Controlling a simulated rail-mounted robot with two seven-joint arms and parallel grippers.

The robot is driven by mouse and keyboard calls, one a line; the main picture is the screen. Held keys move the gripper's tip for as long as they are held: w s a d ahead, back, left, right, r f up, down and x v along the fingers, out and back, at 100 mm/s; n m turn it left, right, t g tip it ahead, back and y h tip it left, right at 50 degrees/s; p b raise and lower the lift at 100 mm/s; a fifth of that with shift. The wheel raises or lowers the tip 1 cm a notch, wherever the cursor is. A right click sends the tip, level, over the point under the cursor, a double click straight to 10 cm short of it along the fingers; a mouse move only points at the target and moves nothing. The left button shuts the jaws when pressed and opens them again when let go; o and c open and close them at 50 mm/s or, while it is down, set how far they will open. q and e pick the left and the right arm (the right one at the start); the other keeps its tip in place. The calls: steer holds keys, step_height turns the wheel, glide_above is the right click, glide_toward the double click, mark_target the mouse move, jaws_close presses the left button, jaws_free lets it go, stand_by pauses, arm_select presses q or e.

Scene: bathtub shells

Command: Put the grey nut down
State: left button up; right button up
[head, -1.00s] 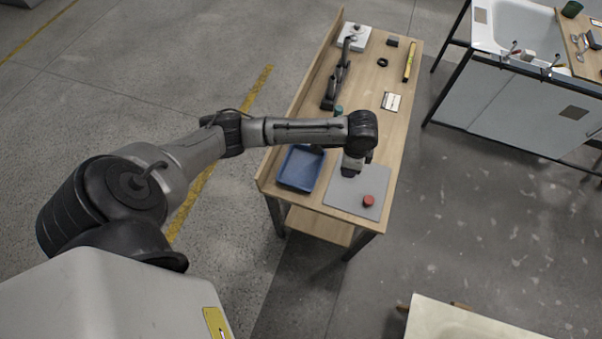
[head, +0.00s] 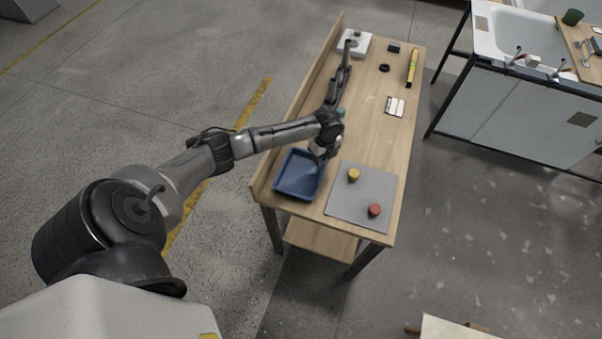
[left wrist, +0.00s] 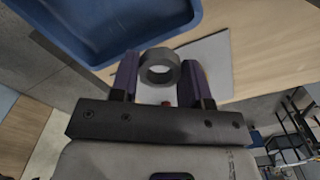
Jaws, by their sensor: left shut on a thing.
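The grey nut (left wrist: 160,54) is a thick ring, seen in the left wrist view between the two fingers. My left gripper (head: 322,154) is shut on it; the gripper also shows in the left wrist view (left wrist: 161,78). In the head view the gripper hangs by the right edge of the blue tray (head: 294,178), above the workbench, and the nut is too small or hidden to make out there. The tray also shows in the left wrist view (left wrist: 105,30), beyond the nut at upper left. My right gripper is not in view.
A grey mat (head: 350,205) right of the tray bears a yellow piece (head: 353,175) and a red piece (head: 375,210). The tray looks empty.

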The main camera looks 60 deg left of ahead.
arm_select(q)
glide_above(301, 176)
steer(key=w, duration=0.1)
steer(key=f, duration=0.3)
steer(key=shift+d+f+p, duration=0.25)
steer(key=shift+f+p, duration=0.05)
steer(key=shift+p, duration=0.1)
steer(key=shift+s+a+f, duration=0.2)
steer(key=shift+s+f, duration=0.25)
steer(key=shift+s, duration=0.1)
step_height(301, 176, down, 4)
steer(key=shift+r, duration=0.15)
steer(key=shift+f, duration=0.2)
steer(key=shift+f, duration=0.15)
steer(key=o, duration=1)
